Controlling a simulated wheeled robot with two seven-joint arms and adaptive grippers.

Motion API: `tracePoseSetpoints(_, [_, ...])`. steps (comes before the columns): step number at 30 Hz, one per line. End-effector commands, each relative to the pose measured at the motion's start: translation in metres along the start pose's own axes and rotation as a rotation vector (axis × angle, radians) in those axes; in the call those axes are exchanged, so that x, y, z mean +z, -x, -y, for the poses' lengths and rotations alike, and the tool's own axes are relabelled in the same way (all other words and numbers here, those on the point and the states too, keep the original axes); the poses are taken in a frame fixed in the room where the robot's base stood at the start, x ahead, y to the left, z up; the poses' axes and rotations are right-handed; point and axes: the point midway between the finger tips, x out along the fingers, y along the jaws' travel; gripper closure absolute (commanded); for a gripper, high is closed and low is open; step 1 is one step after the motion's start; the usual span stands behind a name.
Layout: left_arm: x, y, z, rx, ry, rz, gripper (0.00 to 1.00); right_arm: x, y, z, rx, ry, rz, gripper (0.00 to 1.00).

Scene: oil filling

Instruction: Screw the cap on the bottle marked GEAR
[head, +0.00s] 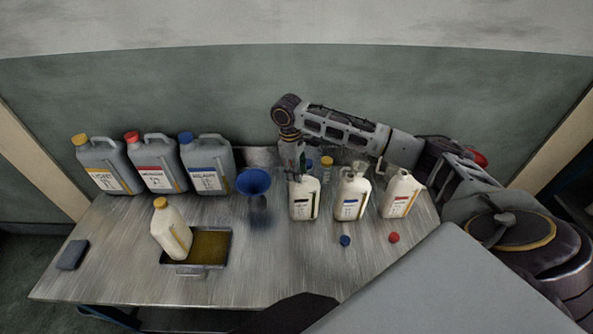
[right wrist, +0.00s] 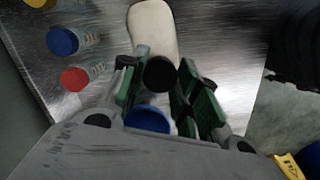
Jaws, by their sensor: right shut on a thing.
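My right gripper (head: 293,178) is over the top of a white bottle with a black-striped label (head: 304,203), which stands upright on the table. In the right wrist view, the right gripper (right wrist: 160,85) is shut on a black cap (right wrist: 160,73), with a green pad on each side. A white bottle body (right wrist: 152,28) shows just beyond the cap. The fingers hide the neck, so I cannot tell whether the cap touches or is seated on it. The label words are too small to read. My left gripper is not in view.
White bottles with blue (head: 348,202) and red (head: 398,200) labels stand to the right. A blue cap (head: 344,240) and red cap (head: 393,237) lie in front. A blue funnel (head: 253,182) is left, beside large grey cans (head: 157,165). A metal tray (head: 222,262) holds a yellow-capped bottle (head: 172,232).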

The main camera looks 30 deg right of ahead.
Motion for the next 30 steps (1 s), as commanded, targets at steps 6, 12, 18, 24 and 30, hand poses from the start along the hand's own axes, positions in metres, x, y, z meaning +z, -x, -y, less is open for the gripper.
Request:
tracePoseSetpoints(6, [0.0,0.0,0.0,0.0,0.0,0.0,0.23,0.0,0.0,0.0,0.0,0.0,0.0,0.44])
tracePoseSetpoints(12, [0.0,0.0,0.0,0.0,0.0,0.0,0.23,0.0,0.0,0.0,0.0,0.0,0.0,0.44])
tracePoseSetpoints(18, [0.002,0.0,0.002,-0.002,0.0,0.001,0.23,0.0,0.002,0.0,0.0,0.0,0.0,0.44])
tracePoseSetpoints(24, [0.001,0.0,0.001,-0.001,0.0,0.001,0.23,0.0,0.013,0.0,0.0,0.0,-0.001,0.44])
tracePoseSetpoints(30, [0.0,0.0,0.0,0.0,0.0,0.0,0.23,-0.001,0.037,0.0,0.0,0.0,-0.003,0.44])
